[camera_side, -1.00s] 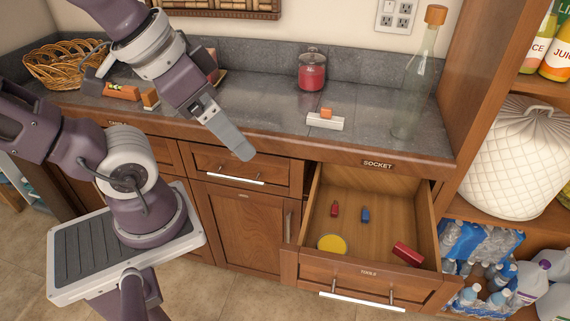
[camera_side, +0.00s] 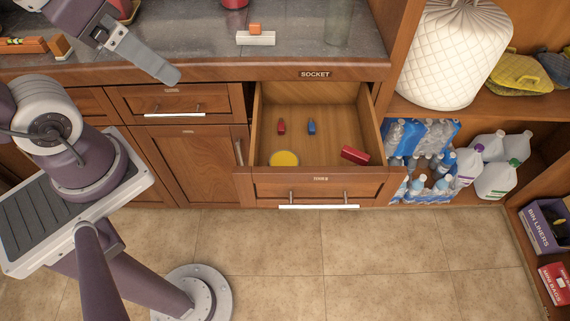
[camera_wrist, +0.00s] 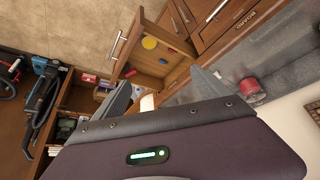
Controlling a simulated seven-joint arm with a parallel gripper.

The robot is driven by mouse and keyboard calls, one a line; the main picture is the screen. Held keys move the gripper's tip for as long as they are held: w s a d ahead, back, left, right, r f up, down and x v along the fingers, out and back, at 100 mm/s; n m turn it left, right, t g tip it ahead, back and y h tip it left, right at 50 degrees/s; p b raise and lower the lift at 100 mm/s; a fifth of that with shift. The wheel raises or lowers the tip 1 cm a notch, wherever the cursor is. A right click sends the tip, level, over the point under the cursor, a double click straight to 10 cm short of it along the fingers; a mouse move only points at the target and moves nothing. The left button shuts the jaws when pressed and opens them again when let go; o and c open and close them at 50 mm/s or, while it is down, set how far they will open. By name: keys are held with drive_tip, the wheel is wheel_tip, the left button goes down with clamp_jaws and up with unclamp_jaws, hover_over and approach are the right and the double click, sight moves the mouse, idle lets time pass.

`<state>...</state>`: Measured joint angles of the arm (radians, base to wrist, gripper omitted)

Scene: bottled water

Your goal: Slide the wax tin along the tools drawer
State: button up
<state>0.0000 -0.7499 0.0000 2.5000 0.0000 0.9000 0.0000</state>
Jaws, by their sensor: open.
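The open tools drawer (camera_side: 320,184) is pulled out from under the counter. A round yellow tin (camera_side: 284,159), which looks like the wax tin, lies in its front left corner. It also shows in the wrist view (camera_wrist: 149,43), inside the drawer (camera_wrist: 125,50). My gripper (camera_side: 170,74) hangs in front of the counter edge, up and left of the drawer, well apart from the tin. In the wrist view its two fingers (camera_wrist: 160,90) are spread with nothing between them.
Also in the drawer are a small red item (camera_side: 281,128), a small blue item (camera_side: 312,128) and a red box (camera_side: 355,154) at front right. A white block with an orange piece (camera_side: 255,38) sits on the counter. Bottled water (camera_side: 432,160) stands on the shelf to the right.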

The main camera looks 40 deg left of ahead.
sight(281, 157)
idle(0.4)
